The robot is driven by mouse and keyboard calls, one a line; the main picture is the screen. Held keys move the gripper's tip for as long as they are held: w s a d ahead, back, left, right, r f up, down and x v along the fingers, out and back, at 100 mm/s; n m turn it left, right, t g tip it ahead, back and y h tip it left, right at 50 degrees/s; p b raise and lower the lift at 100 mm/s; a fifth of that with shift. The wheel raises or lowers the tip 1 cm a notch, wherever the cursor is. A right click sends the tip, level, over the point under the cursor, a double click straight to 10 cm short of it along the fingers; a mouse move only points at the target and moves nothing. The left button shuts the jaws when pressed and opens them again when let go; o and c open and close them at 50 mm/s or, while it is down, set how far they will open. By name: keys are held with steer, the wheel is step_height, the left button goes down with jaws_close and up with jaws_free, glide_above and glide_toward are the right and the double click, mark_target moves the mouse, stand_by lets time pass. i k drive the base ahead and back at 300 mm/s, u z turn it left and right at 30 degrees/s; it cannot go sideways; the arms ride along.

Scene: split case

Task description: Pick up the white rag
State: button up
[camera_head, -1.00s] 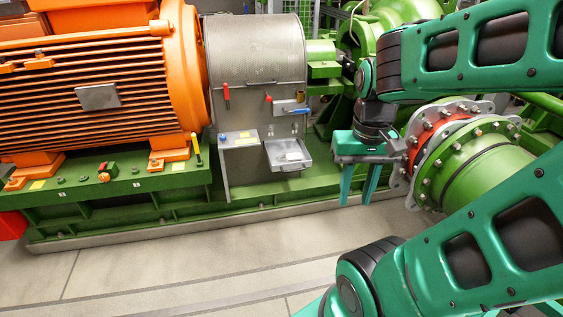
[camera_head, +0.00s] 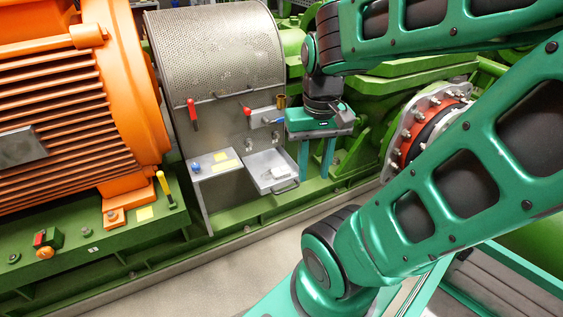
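A small white item that looks like the rag (camera_head: 278,173) lies in the grey metal tray (camera_head: 262,158) on the front of the machine's grey panel. It is small in the view, so its folds cannot be made out. My gripper (camera_head: 315,176) points downward just right of the tray. Its two green fingers are apart with nothing visible between them. It appears apart from the rag.
Left of the tray is a small shelf (camera_head: 214,168) with a blue knob and a yellow label. Red-handled and blue-handled levers stick out above the tray. A large orange motor (camera_head: 70,110) stands at the left. A flanged pipe (camera_head: 425,125) is at the right. Clear floor lies in front.

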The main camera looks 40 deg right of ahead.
mark_target(280, 171)
steer(key=z, duration=0.55)
steer(key=i, duration=0.95)
steer(key=z, duration=0.55)
